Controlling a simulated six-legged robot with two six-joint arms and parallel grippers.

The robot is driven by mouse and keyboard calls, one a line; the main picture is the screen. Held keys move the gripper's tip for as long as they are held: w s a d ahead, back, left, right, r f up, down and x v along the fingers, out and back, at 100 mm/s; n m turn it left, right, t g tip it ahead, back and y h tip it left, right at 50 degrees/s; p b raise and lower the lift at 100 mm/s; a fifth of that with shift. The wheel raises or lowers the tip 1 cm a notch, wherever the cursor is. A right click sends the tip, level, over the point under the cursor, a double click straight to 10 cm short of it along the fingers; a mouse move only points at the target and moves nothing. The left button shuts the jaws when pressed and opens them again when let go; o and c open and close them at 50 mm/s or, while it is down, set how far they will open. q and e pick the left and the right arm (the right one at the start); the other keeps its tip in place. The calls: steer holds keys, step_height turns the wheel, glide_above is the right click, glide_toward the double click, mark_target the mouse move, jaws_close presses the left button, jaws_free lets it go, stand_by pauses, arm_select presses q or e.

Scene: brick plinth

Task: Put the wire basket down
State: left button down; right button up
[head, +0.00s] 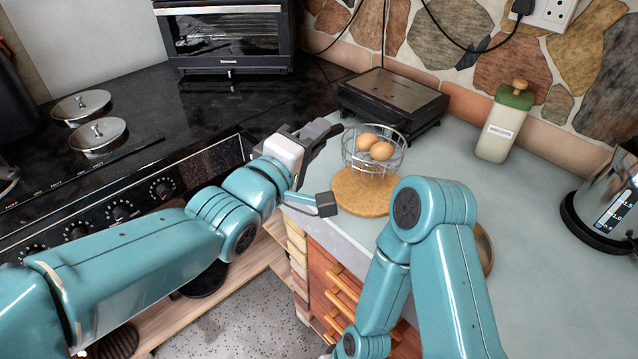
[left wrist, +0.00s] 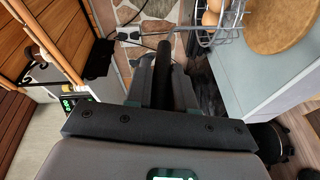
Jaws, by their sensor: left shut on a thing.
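The wire basket (head: 399,152) holds brown eggs (head: 373,147). In the head view it is upright over a round cork mat (head: 360,192) on the counter. I cannot tell whether its base touches the mat. My left gripper (head: 325,134) is at the basket's left side, shut on its handle. In the left wrist view the dark handle (left wrist: 163,60) lies between the fingers of the gripper (left wrist: 165,85). Part of the basket (left wrist: 232,18) and the mat (left wrist: 275,22) show there at the top right. My right arm is bent in front of the counter; its gripper is out of view.
A dark flat appliance (head: 395,100) stands behind the basket. A green-topped bottle (head: 505,125) and a kettle (head: 605,205) stand to the right. A bowl (head: 485,248) is partly hidden by my right arm. The stove (head: 150,150) is at the left.

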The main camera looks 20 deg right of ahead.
arm_select(q)
step_height(320, 180, down, 7)
stand_by(0.4)
steer(key=shift+s+f+b, duration=0.1)
steer(key=shift+s+b, duration=0.05)
steer(key=shift+b, duration=0.15)
steer(key=shift+f, duration=0.1)
steer(key=c, duration=1)
jaws_free()
steer(key=shift+f, duration=0.1)
steer(key=shift+o, duration=0.2)
